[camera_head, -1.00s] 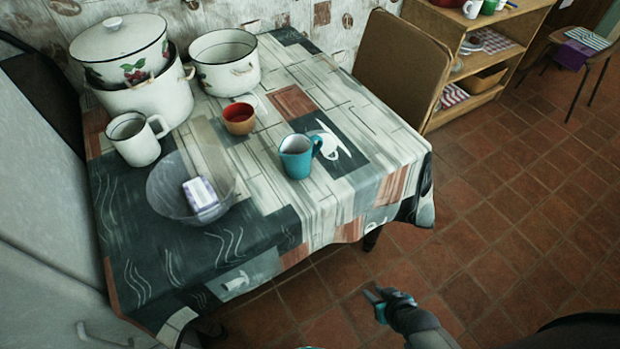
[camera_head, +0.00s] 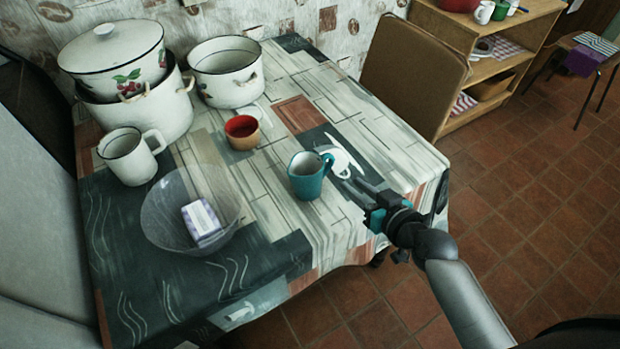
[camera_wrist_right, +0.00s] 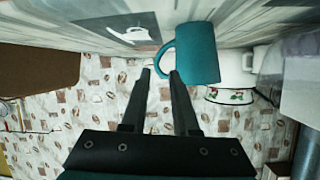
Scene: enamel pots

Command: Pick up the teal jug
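The teal jug (camera_head: 308,176) stands upright on the table (camera_head: 262,213), its handle toward the right and back. My right gripper (camera_head: 366,200) is at the table's right front edge, to the right of the jug and apart from it. In the right wrist view the gripper's two fingers (camera_wrist_right: 160,74) are spread with nothing held between them. The jug (camera_wrist_right: 200,52) shows just beyond the fingertips, its handle in line with the gap between them. My left gripper is not in view.
An orange-red cup (camera_head: 242,134), a white mug (camera_head: 129,158) and a glass bowl (camera_head: 162,215) with a small box (camera_head: 202,220) stand left of the jug. Enamel pots (camera_head: 226,75) stand behind. A brown chair (camera_head: 412,77) is at the back right. The table between gripper and jug is clear.

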